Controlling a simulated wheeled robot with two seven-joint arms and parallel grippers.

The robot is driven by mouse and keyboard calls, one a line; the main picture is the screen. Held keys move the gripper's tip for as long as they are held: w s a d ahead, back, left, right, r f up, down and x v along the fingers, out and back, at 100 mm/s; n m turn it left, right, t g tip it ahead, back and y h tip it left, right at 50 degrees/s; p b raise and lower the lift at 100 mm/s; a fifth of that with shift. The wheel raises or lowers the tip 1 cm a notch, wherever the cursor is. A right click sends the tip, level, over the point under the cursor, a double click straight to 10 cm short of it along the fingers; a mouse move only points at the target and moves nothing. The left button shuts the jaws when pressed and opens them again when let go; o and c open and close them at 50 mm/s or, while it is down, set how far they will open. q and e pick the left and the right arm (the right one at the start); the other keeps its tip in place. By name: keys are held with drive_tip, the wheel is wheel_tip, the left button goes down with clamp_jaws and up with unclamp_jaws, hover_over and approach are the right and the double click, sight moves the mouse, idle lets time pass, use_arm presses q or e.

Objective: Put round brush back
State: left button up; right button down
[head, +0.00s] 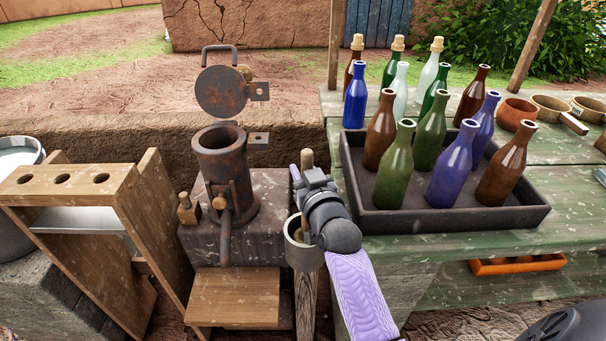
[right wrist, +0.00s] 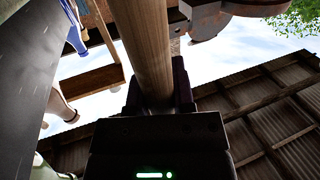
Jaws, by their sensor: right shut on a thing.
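The round brush shows as a wooden handle (head: 307,158) standing roughly upright. My right gripper (head: 309,182) is shut on this handle, whose top sticks out above the fingers. In the right wrist view the handle (right wrist: 146,45) runs between the two fingers (right wrist: 158,90). Below the gripper, a grey round cup (head: 303,256) sits on a wooden post; the lower part of the handle shows at its mouth. The brush head is hidden, so I cannot tell how deep it sits. My left gripper is not in view.
A rusty metal pot (head: 225,170) with a raised lid (head: 221,92) stands just left of the gripper. A dark tray (head: 450,218) with several bottles is close on the right, on a green table (head: 405,244). A wooden rack (head: 75,184) stands at far left.

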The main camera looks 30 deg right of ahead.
drive_tip(key=shift+c, duration=2.4)
unclamp_jaws()
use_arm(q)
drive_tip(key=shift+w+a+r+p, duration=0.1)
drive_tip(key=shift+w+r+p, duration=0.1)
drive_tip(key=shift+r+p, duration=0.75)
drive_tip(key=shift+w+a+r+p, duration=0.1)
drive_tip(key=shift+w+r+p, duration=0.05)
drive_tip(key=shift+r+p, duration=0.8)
use_arm(e)
drive_tip(key=v, duration=1.2)
